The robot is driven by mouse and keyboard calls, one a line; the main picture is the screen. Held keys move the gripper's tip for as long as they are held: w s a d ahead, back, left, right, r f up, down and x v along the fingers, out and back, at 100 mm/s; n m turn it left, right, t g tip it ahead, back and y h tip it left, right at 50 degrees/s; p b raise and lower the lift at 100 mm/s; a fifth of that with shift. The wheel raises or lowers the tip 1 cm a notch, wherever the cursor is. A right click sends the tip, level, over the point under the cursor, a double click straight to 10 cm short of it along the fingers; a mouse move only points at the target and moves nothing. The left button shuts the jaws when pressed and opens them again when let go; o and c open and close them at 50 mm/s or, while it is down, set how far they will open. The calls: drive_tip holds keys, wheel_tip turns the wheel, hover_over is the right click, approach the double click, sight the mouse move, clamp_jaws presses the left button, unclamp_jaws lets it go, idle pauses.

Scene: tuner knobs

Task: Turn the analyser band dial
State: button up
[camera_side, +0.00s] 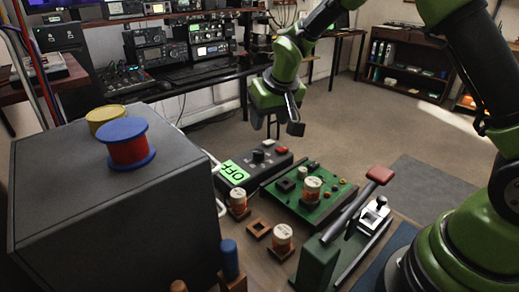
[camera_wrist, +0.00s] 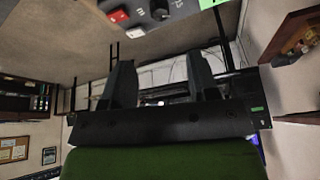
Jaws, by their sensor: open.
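The analyser (camera_side: 240,170) is a dark box on the bench in the side view, with a green display (camera_side: 237,172) reading OFF. Its top carries dark and pale knobs (camera_side: 258,156) and a red button (camera_side: 281,150). In the wrist view, part of its panel (camera_wrist: 180,14) shows at the top edge, with a round dial (camera_wrist: 159,9) and the red button (camera_wrist: 118,16). My gripper (camera_side: 294,122) hangs above the bench, behind and above the analyser. In the wrist view its two fingers (camera_wrist: 163,80) stand apart with nothing between them. It is clear of the dial.
More coils (camera_side: 282,238) and a lever with a red handle (camera_side: 380,175) stand nearer. A large grey box (camera_side: 110,190) with blue-red and yellow spools fills the left.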

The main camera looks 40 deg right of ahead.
sight(259, 151)
drive_tip(key=x, duration=1.2)
drive_tip(key=shift+a, duration=0.1)
drive_tip(key=shift+s, duration=0.1)
drive_tip(key=c, duration=0.9)
